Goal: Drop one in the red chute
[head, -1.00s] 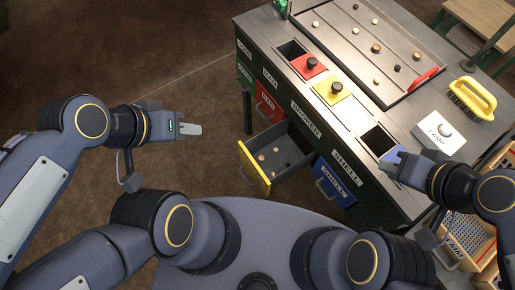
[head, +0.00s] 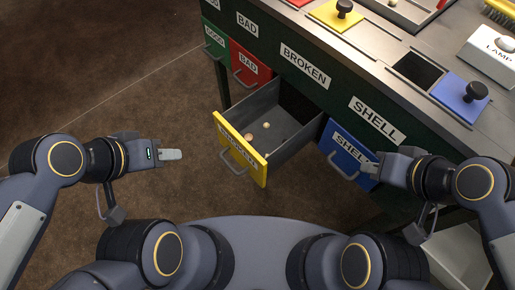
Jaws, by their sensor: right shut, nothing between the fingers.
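The red chute's lid (head: 299,2) shows only as a sliver at the top edge of the head view; its opening is out of frame. The red BAD drawer (head: 249,68) below is shut. The yellow BROKEN drawer (head: 240,150) is pulled open, with a few small pale and brown pieces (head: 266,125) on its floor. My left gripper (head: 171,155) is empty over the floor, left of the drawer; its finger gap cannot be made out. My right gripper (head: 366,168) is shut and empty, overlapping the front of the blue SHELL drawer (head: 346,152) in the picture.
A yellow lid with a black knob (head: 335,15) and a blue lid (head: 458,97) lie on the bench top. A dark open chute (head: 418,70) is beside the blue lid. A white LAMP box (head: 492,55) stands at right. The green GOOD drawer (head: 214,43) is shut. Floor at left is clear.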

